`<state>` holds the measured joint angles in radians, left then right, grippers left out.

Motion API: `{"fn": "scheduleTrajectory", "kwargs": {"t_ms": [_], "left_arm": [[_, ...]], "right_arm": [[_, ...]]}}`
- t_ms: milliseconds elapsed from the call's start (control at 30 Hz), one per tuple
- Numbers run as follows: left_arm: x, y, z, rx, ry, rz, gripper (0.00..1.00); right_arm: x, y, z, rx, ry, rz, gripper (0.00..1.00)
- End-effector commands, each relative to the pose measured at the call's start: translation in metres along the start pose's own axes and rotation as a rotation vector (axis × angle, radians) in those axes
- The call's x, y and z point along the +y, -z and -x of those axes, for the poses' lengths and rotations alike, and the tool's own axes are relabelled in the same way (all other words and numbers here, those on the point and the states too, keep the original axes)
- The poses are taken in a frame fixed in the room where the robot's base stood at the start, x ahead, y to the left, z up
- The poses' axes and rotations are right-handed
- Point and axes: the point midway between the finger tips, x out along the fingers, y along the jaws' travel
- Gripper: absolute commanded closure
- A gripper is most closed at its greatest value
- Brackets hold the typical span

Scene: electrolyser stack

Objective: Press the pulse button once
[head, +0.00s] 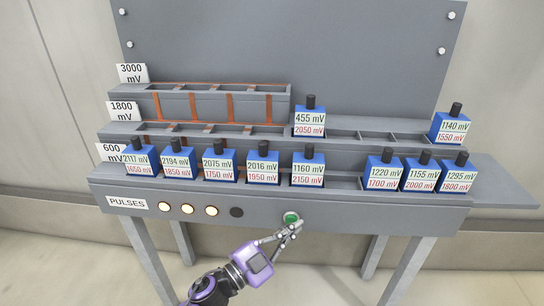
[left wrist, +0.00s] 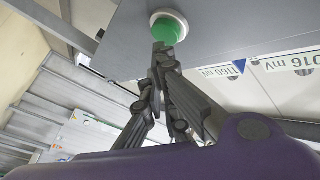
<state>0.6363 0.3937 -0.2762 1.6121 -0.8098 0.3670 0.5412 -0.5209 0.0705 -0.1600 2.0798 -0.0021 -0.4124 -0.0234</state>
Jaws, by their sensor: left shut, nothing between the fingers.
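The green pulse button (head: 290,217) sits in a pale ring on the front panel of the grey rack. It also shows in the left wrist view (left wrist: 164,27). My left gripper (head: 296,227) is shut and empty, its fingertips right at the button's lower right edge in the head view. In the left wrist view the closed fingertips (left wrist: 165,46) overlap the button's near edge; I cannot tell whether they touch it. The PULSES label (head: 128,202) is on the left of the panel, with three lit lamps (head: 187,208) and one dark lamp (head: 237,212) beside it. My right gripper is not in view.
Blue cells with voltage labels stand on the stepped grey rack (head: 340,195), several on the lowest step. One cell (head: 310,118) is on the middle step and another (head: 449,127) at its right end. The top step is empty. Space before the panel is clear.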

Motion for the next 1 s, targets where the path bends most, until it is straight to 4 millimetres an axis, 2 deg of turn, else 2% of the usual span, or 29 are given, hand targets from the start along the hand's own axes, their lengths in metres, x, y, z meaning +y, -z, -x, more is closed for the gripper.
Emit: {"fn": "scheduleTrajectory", "kwargs": {"t_ms": [1000], "left_arm": [[-0.0039,-0.0045,-0.0057,0.0,-0.001,0.0,1.0]], "right_arm": [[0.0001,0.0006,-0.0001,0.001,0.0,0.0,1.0]]}}
